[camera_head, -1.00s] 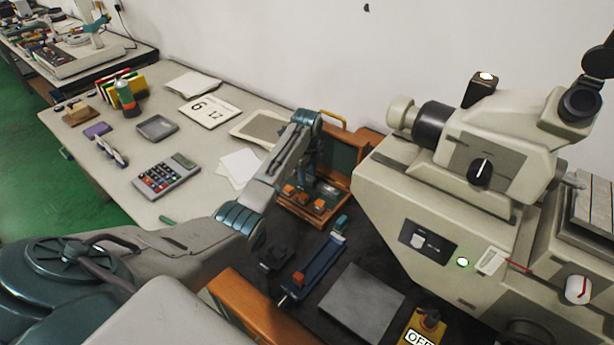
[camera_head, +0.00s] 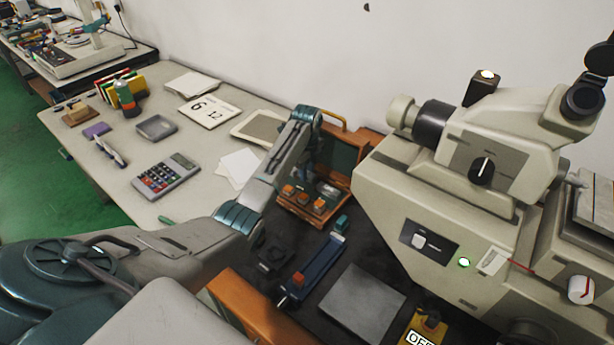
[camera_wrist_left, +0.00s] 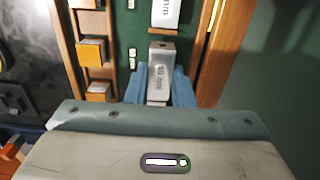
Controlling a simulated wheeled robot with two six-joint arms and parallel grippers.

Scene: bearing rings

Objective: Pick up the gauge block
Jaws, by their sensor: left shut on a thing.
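The silver gauge block (camera_wrist_left: 160,76), with printed mm marking, stands between the two blue fingers of my left gripper (camera_wrist_left: 158,88) in the left wrist view. The fingers are shut on its sides. The block is in or just over the open wooden case (camera_wrist_left: 207,75) with a green inside; I cannot tell whether it still touches its slot. In the head view my left arm reaches down into this case (camera_head: 340,212), and the arm hides most of the gripper and block. My right gripper is not in view.
Another silver block (camera_wrist_left: 166,13) lies just beyond the held one. Orange-brown holders (camera_wrist_left: 92,50) line the left side. A large measuring machine (camera_head: 450,190) stands right of the case. A blue tool (camera_head: 312,270) and a grey plate (camera_head: 362,303) lie in front.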

